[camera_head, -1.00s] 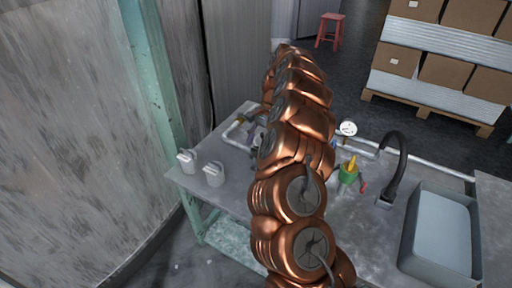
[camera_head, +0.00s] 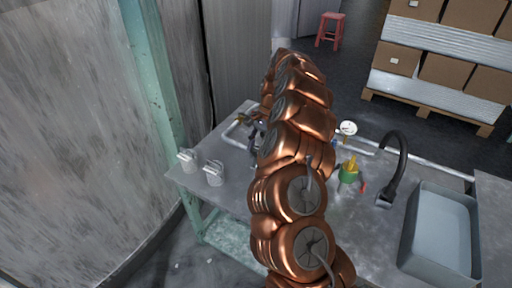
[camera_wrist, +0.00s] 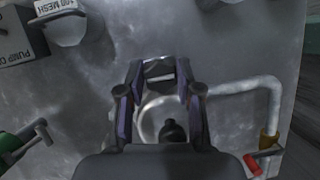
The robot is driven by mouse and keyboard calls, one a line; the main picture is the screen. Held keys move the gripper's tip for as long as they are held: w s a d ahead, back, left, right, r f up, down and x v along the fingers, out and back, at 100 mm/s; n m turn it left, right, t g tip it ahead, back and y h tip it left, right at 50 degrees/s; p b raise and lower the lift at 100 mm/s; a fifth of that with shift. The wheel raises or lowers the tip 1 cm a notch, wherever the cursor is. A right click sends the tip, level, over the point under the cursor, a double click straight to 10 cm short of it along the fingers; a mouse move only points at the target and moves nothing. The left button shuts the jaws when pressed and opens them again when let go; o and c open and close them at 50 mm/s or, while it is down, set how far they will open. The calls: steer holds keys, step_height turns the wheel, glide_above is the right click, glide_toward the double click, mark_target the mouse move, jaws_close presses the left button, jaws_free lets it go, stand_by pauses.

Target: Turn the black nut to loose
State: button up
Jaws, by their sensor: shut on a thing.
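In the wrist view my gripper (camera_wrist: 160,70) points down at the grey bench, with its two fingers close around a small dark-grey, block-like thing at the tips. I take this to be the black nut, but the fingers hide most of it and its colour is unclear. A black knob-like piece (camera_wrist: 172,131) shows between the finger bases, in front of a pale ring of tubing (camera_wrist: 150,115). In the head view my gripper (camera_head: 256,131) is partly hidden by my copper arm at the back left of the bench, and the nut cannot be seen.
A pale pipe (camera_wrist: 240,86) bends down to a brass fitting (camera_wrist: 268,139) beside a red handle (camera_wrist: 252,164). Two white containers (camera_head: 214,174) stand at the bench's left. A gauge (camera_head: 348,128), green valve (camera_head: 348,177), black tap (camera_head: 400,160) and sink (camera_head: 412,262) lie right of my arm.

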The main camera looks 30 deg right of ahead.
jaws_close()
steer(key=shift+d+f+n+g+h+b, duration=0.15)
steer(key=shift+n+g+h+b, duration=0.25)
steer(key=shift+n, duration=0.7)
steer(key=shift+n+g+b, duration=0.3)
steer(key=shift+n+g, duration=0.1)
steer(key=shift+n, duration=0.8)
steer(key=o, duration=0.9)
jaws_free()
steer(key=shift+o, duration=0.2)
